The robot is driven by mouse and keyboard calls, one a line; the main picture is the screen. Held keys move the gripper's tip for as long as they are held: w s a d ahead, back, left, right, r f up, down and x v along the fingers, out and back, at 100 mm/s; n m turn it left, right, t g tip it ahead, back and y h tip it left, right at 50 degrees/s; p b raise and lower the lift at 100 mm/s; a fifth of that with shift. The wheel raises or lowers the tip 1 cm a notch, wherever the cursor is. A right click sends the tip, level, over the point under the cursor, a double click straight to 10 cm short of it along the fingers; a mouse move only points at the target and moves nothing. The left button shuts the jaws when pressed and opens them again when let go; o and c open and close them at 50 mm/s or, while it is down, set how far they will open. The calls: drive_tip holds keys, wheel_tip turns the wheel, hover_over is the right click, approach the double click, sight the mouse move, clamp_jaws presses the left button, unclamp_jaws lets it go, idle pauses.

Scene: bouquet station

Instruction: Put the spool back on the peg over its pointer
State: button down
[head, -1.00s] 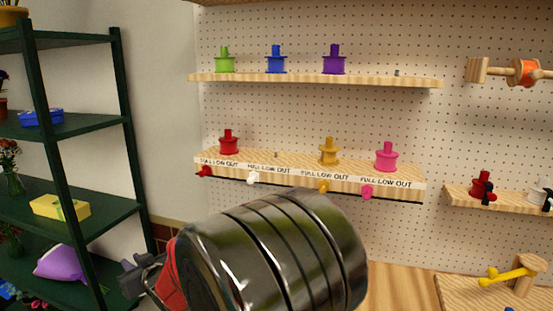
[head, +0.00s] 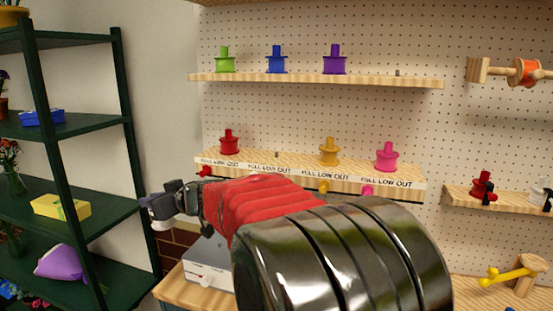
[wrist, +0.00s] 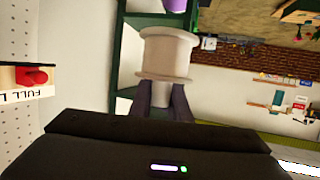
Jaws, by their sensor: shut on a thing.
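My gripper (head: 163,207) is shut on a white spool (wrist: 167,55), held between both fingers in the wrist view. In the head view only a small white part of the spool (head: 161,225) shows below the fingers, left of the lower shelf. The lower shelf (head: 300,165) carries a red spool (head: 229,143), a bare peg (head: 276,154), a yellow spool (head: 329,152) and a pink spool (head: 387,157). Below its edge are a red pointer (head: 205,171), a yellow pointer (head: 323,187) and a pink pointer (head: 367,191). My arm mostly hides the white pointer under the bare peg.
The upper shelf (head: 310,80) holds green, blue and purple spools and a bare peg (head: 397,72) at right. A green rack (head: 125,120) stands at left, close to my gripper. A grey-white box (head: 208,262) sits below.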

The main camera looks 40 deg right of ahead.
drive_tip(key=s+d+r+m+h, duration=0.1)
drive_tip(key=s+d+r, duration=0.6)
drive_tip(key=d, duration=0.2)
drive_tip(key=s+d+r+h, duration=0.1)
drive_tip(key=s+d+r, duration=0.6)
drive_tip(key=d, duration=0.3)
drive_tip(key=shift+s+d+r+m, duration=0.2)
drive_tip(key=shift+r+m, duration=0.2)
drive_tip(key=shift+r, duration=0.15)
drive_tip(key=w+d, duration=0.2)
drive_tip(key=d, duration=0.3)
drive_tip(key=w+d, duration=0.3)
drive_tip(key=d, duration=0.2)
drive_tip(key=w+d, duration=0.3)
drive_tip(key=d, duration=0.3)
drive_tip(key=shift+w, duration=0.25)
drive_tip(key=shift+f, duration=1.8)
drive_tip(key=shift+f, duration=0.1)
